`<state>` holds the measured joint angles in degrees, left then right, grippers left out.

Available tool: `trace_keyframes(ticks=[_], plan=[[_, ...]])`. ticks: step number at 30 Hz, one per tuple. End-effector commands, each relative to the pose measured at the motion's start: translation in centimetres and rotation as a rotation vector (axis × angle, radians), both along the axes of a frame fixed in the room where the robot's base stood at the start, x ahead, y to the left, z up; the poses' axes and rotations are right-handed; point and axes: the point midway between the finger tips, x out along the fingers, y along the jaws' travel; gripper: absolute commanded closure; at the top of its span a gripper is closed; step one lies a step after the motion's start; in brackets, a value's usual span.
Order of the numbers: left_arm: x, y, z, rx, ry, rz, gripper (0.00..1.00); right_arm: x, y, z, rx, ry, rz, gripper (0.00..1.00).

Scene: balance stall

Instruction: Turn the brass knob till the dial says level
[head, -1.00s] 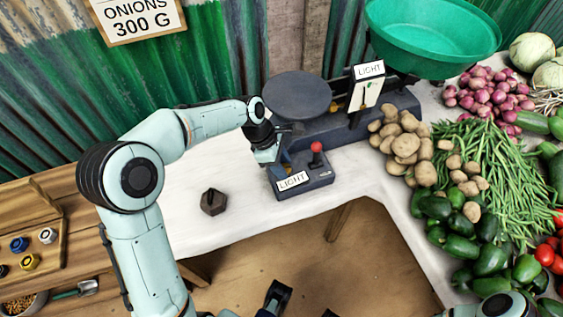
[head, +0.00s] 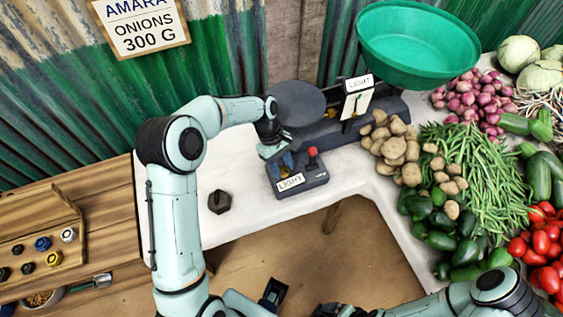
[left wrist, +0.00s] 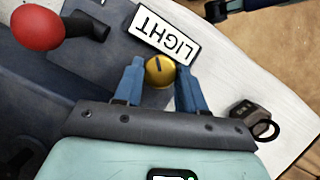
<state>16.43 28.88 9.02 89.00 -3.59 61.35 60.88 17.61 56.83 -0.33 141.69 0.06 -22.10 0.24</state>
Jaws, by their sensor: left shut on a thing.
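The brass knob (left wrist: 159,71) is a small round yellow knob with a dark line on top, in the left wrist view. It sits on a dark control box (head: 310,177) with a red-tipped lever. My left gripper (left wrist: 160,84) is shut on it, with a blue finger on each side. In the head view my gripper (head: 277,152) reaches the box from above and behind. The box label (head: 290,182) reads LIGHT. The dial (head: 355,106) stands upright on the scale, its plate also marked LIGHT; its pointer is hard to read.
The scale has a dark round plate (head: 295,103) and a green pan (head: 417,42). A dark hexagonal weight (head: 219,202) stands left of the box. Potatoes (head: 394,148) and other vegetables fill the right. The white counter between weight and box is clear.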

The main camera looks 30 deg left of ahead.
Motion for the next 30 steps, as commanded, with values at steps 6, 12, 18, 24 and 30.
trace_keyframes(ticks=[6,12,18,24,30], plan=[[0.16,0.0,0.23,0.0,-0.005,-0.039,0.9,0.22,0.0,0.54,0.0,-0.002,0.0,0.01],[0.16,0.02,0.18,0.0,-0.005,-0.044,0.9,0.22,0.0,0.55,0.0,-0.002,0.0,0.01],[0.17,0.02,0.19,0.001,-0.006,-0.043,0.9,0.22,0.0,0.54,0.0,-0.002,0.0,0.01],[0.12,0.01,0.13,0.001,-0.004,-0.043,0.35,0.21,-0.01,0.53,0.0,-0.002,0.0,0.01],[0.09,0.02,0.13,0.0,-0.002,-0.044,0.35,0.24,0.0,0.59,0.0,-0.003,0.0,0.01]])
